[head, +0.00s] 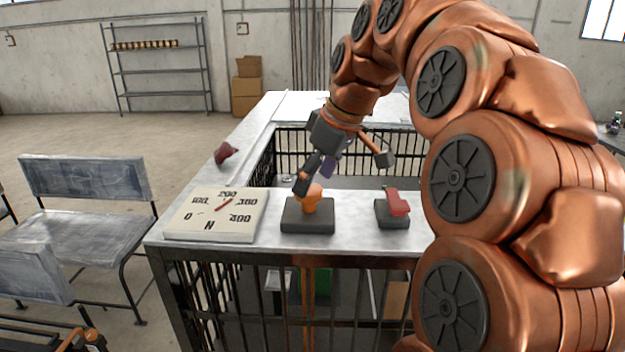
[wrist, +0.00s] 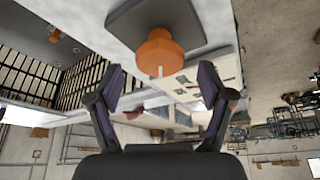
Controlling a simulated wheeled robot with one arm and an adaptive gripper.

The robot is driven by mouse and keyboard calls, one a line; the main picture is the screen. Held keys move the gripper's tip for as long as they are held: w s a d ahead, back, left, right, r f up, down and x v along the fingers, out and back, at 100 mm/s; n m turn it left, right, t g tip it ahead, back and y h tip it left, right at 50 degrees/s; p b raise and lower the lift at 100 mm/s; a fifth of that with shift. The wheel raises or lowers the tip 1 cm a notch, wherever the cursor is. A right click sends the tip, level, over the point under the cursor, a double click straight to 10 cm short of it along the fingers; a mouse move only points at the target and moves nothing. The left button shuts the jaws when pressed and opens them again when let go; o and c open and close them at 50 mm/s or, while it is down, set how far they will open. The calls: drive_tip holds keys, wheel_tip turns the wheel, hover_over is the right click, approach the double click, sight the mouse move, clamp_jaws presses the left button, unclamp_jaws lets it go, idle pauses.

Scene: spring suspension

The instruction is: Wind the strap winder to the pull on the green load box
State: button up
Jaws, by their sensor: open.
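An orange knob (head: 312,198) on a dark square base (head: 307,218), which looks like the strap winder, stands on the front of the white bench top. My gripper (head: 303,185) is right at the knob in the head view. In the wrist view my open gripper (wrist: 160,88) has its two fingers spread, with the orange knob (wrist: 160,52) beyond the gap between the tips; I cannot tell whether they touch. A white dial plate (head: 217,214) marked 0 to 400 N lies left of it, its red needle pointing up-right, roughly between 200 and 300. A green box (head: 318,281) shows partly behind the bars below.
A red piece on a dark base (head: 395,205) stands right of the knob. A dark red object (head: 225,153) lies on the left bench edge. Barred cage walls surround an opening behind the knob. A grey bench seat (head: 90,215) stands left.

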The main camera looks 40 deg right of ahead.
drive_tip(key=shift+w+a+f, duration=0.1)
drive_tip(key=shift+w+f, duration=0.15)
drive_tip(key=shift+f, duration=0.45)
drive_tip(key=c, duration=1.2)
drive_tip(key=shift+o, duration=0.2)
